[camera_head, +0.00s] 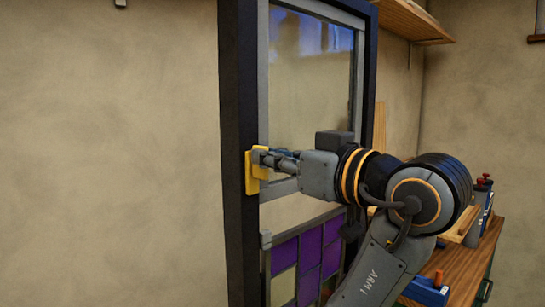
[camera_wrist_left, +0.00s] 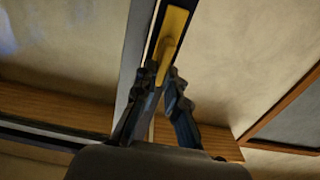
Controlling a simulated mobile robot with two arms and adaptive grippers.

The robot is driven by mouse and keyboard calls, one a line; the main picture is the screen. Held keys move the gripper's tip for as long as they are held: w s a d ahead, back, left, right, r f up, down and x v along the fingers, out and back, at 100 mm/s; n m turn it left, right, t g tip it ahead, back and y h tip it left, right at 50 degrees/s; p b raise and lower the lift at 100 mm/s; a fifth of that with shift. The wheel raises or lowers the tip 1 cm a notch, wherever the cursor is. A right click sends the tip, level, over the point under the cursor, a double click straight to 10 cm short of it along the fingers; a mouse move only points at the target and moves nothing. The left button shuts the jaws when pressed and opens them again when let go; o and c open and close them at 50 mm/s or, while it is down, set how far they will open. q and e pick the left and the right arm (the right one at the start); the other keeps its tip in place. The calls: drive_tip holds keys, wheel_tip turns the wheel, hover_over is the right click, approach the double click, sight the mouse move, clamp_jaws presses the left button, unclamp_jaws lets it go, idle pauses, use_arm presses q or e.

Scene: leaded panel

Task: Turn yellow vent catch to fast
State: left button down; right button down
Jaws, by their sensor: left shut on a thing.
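The yellow vent catch (camera_head: 250,176) is mounted on the dark upright frame post, left of the glazed pane in the head view. Its yellow plate and lever also show in the left wrist view (camera_wrist_left: 176,32). My left gripper (camera_head: 266,158) reaches it from the right and is shut on the catch's lever. In the left wrist view its two dark fingers (camera_wrist_left: 162,76) stand on either side of the lever's lower end. The fingers hide part of the lever, and I cannot read any fast marking. My right gripper is not in view.
The tall dark frame (camera_head: 238,90) holds a clear upper pane and a leaded panel (camera_head: 310,252) with purple and pale panes below. A wooden bench (camera_head: 470,262) with blue tools (camera_head: 428,291) stands at right. A shelf (camera_head: 412,20) hangs above. Bare wall lies left.

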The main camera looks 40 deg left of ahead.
use_arm(q)
drive_tip(key=n+b, duration=0.2)
drive_tip(key=b, duration=0.1)
drive_tip(key=n+b, duration=0.5)
drive_tip(key=b, duration=0.1)
drive_tip(key=shift+s+f+n, duration=0.3)
drive_tip(key=shift+s+n, duration=0.1)
drive_tip(key=n+b, duration=0.1)
drive_tip(key=n, duration=0.1)
drive_tip(key=shift+s+n, duration=0.1)
drive_tip(key=shift+n, duration=0.3)
drive_tip(key=n+b, duration=0.1)
drive_tip(key=n, duration=0.1)
drive_tip(key=shift+f+n+b, duration=0.15)
drive_tip(key=shift+n+b, duration=0.15)
drive_tip(key=shift+s+f+n+b, duration=0.15)
drive_tip(key=shift+n+b, duration=0.5)
drive_tip(key=shift+n, duration=1.65)
